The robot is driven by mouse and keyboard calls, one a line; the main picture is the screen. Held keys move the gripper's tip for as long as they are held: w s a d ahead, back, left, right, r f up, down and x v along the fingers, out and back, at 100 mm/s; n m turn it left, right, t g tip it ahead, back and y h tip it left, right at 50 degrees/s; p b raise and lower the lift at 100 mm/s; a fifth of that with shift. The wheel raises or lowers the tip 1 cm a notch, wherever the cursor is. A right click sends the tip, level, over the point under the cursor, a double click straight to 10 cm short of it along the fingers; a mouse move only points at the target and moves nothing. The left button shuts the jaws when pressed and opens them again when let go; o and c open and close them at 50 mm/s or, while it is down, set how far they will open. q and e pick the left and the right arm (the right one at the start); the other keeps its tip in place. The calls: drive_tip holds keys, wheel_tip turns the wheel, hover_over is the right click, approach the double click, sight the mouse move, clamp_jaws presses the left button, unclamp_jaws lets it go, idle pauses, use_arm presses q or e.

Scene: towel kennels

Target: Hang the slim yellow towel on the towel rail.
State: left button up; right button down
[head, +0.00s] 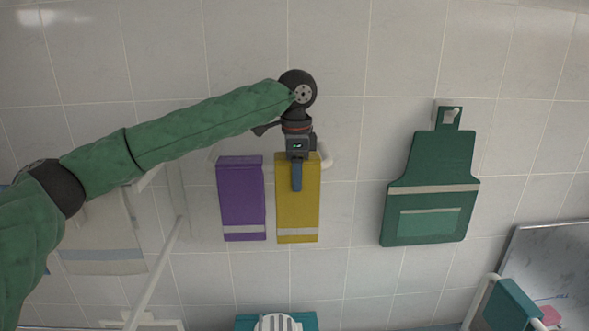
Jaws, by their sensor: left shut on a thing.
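The slim yellow towel (298,215) hangs straight down against the tiled wall, with a pale band near its lower edge. My left gripper (297,176) is shut on its upper part, with its fingers pointing down in front of it. The white towel rail (327,156) shows as a curved end just right of the towel's top. The rest of the rail is hidden behind the towels and gripper. I cannot tell whether the yellow towel is draped over the rail or only held at it. My right gripper is not in view.
A purple towel (241,195) hangs close to the left of the yellow one. A green apron (433,190) hangs from a wall hook (451,115) at right. A pale towel (100,235) and white bars are at left. Teal cloth (511,305) is at lower right.

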use_arm(q)
drive_tip(key=shift+f, duration=0.15)
drive_tip(key=o, duration=1.4)
drive_tip(key=shift+c, duration=0.2)
